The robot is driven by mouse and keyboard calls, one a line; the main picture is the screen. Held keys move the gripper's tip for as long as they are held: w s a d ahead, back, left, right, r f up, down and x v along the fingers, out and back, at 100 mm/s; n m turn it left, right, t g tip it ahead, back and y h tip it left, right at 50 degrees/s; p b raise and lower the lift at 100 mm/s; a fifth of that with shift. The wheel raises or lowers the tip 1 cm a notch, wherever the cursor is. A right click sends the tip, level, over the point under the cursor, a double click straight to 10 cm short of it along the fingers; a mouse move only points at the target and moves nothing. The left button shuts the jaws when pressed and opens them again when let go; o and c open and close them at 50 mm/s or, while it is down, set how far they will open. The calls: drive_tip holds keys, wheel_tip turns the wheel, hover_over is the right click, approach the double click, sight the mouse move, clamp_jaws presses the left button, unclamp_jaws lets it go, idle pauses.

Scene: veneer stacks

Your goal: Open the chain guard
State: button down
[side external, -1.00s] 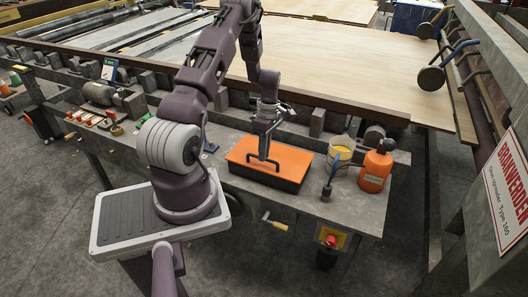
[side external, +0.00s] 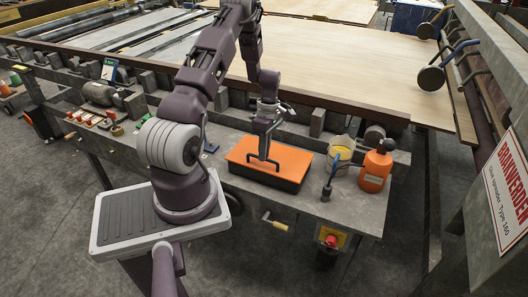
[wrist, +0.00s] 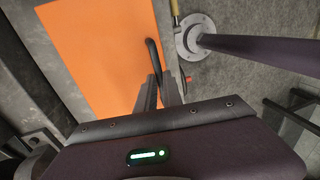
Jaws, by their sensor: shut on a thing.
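The chain guard (side external: 290,162) is an orange lid on a black base, lying flat and closed on the grey bench. Its black handle (side external: 277,162) stands up from the lid. My gripper (side external: 264,153) reaches down from above and is shut on the handle. In the wrist view the orange lid (wrist: 95,45) fills the upper left, and the handle (wrist: 152,50) runs up from between my fingers (wrist: 158,92). The part of the handle between the fingers is hidden.
A glass of yellow liquid (side external: 341,150) and an orange bottle (side external: 375,172) stand right of the guard. A dark brush-like tool (side external: 327,187) stands by its right corner. A red button (side external: 331,241) is on the bench front. Wide veneer sheets (side external: 345,65) lie behind.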

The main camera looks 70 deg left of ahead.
drive_tip(key=shift+r, duration=0.1)
drive_tip(key=shift+w+a+r, duration=0.2)
drive_tip(key=shift+r, duration=0.2)
drive_tip(key=shift+w+a+r, duration=0.15)
drive_tip(key=shift+w+r, duration=0.05)
drive_tip(key=shift+r, duration=0.15)
drive_tip(key=w+a+r, duration=0.6)
drive_tip(key=w+a, duration=0.5)
drive_tip(key=a, duration=0.1)
drive_tip(key=shift+w, duration=0.25)
drive_tip(key=shift+a, duration=0.15)
idle(0.5)
drive_tip(key=c, duration=1.5)
unclamp_jaws()
drive_tip(key=shift+w+r, duration=0.1)
drive_tip(key=shift+d, duration=0.2)
